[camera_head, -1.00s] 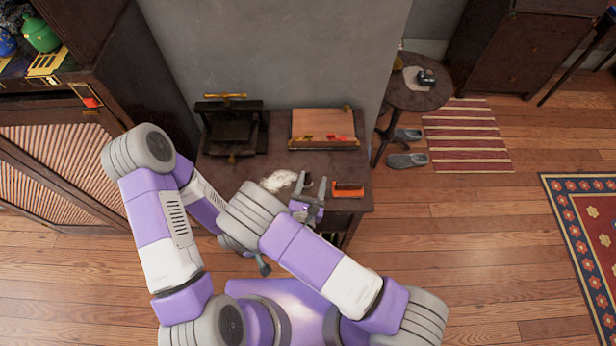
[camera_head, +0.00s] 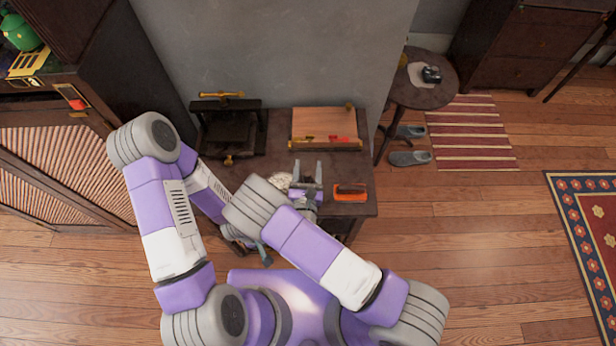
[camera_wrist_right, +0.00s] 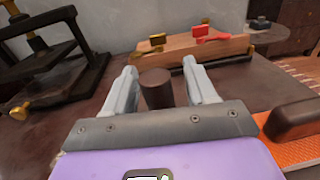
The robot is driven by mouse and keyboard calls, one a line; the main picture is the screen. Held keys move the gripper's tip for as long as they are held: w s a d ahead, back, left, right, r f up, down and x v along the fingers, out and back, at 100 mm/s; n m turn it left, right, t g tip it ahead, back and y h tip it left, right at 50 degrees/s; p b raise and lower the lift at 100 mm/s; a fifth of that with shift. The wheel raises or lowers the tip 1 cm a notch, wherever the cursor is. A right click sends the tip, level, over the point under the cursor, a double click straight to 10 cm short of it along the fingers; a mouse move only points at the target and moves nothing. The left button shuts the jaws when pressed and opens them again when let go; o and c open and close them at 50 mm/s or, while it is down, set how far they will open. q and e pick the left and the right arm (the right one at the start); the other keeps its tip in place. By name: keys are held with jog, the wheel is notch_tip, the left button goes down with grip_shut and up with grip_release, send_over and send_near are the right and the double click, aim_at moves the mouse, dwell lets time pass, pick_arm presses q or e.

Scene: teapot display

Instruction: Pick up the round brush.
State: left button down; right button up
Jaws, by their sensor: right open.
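What looks like the round brush, by its dark brown upright cylindrical handle (camera_wrist_right: 156,88), stands between the fingers of my right gripper (camera_wrist_right: 165,84); its lower part is hidden. In the head view, my right gripper (camera_head: 308,172) is over the front of the dark table, with its fingers pointing toward the back. Its two grey fingers are apart, one on each side of the handle, with a gap visible in the wrist view. My left gripper (camera_head: 264,257) hangs low in front of the table, mostly hidden by my arms.
An orange block with a brown grip (camera_head: 350,192) lies just right of my right gripper. A wooden board with red and brass pieces (camera_head: 325,128) and a dark press (camera_head: 229,130) stand behind. A pale lump (camera_head: 280,181) lies left. The table (camera_head: 277,148) is bare between press and board.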

jog(key=shift+s+r, duration=0.1)
jog(key=shift+s, duration=0.1)
jog(key=shift+c, duration=1.4)
grip_shut()
